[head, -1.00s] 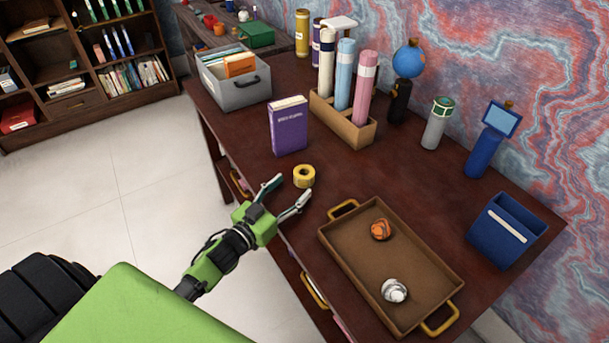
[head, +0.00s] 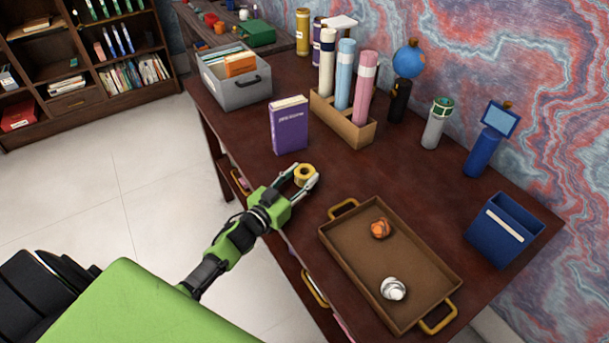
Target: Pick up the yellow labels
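The yellow labels (head: 304,174), a small roll with a hole in the middle, sit on the dark leather desk near its left edge, in front of the purple book. My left gripper (head: 303,177) reaches in from the lower left with its two fingers on either side of the roll. The fingers are close to the roll's sides; I cannot tell whether they press on it. The roll appears to rest on the desk. My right gripper is not in view.
A brown tray (head: 347,252) with an orange crumpled ball (head: 380,228) and a silver one (head: 393,288) lies to the right. A purple book (head: 288,126) stands just behind the roll. A wooden holder (head: 327,113) with tubes, a grey file box (head: 240,93) and a blue bin (head: 500,232) stand farther off.

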